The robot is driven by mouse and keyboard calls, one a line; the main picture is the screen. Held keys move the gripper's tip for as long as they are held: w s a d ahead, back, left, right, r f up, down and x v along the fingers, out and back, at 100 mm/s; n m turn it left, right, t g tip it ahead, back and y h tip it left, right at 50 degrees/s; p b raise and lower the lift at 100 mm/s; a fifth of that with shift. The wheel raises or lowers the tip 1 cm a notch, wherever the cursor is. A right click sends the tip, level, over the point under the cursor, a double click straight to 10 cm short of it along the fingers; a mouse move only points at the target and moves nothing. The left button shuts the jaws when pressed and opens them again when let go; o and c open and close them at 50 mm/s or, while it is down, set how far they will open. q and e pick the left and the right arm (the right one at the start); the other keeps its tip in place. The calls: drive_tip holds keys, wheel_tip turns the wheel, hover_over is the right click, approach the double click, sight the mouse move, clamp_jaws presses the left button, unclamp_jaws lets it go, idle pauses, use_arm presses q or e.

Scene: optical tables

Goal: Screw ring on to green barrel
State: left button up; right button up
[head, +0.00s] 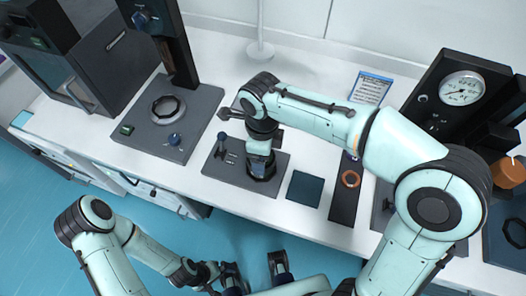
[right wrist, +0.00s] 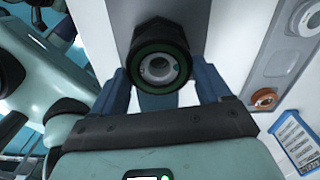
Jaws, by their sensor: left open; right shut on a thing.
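My right gripper (right wrist: 161,85) is shut on a dark faceted ring (right wrist: 138,48), which sits between its two blue fingers. Inside the ring, the right wrist view shows a green circular rim (right wrist: 141,72), perhaps the green barrel's end, around a pale metallic centre. I cannot tell where ring and barrel meet. In the head view the right gripper (head: 260,151) points down over a grey fixture plate (head: 219,170), and the dark piece (head: 262,172) shows at its tips. My left gripper (head: 256,272) is open and empty, in front of the bench.
A dark green square pad (head: 304,188) lies right of the fixture. A grey stage with a round mount (head: 165,109) stands left, and a dial gauge (head: 461,88) stands right. White tabletop lies between them.

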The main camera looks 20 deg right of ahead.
drive_tip(key=shift+w+r+m, duration=0.15)
drive_tip(key=shift+w+m, duration=0.1)
drive_tip(key=shift+m, duration=0.05)
drive_tip(key=o, duration=1)
drive_tip(key=shift+w+a, duration=0.1)
drive_tip(key=shift+w, duration=0.05)
drive_tip(key=shift+c, duration=0.2)
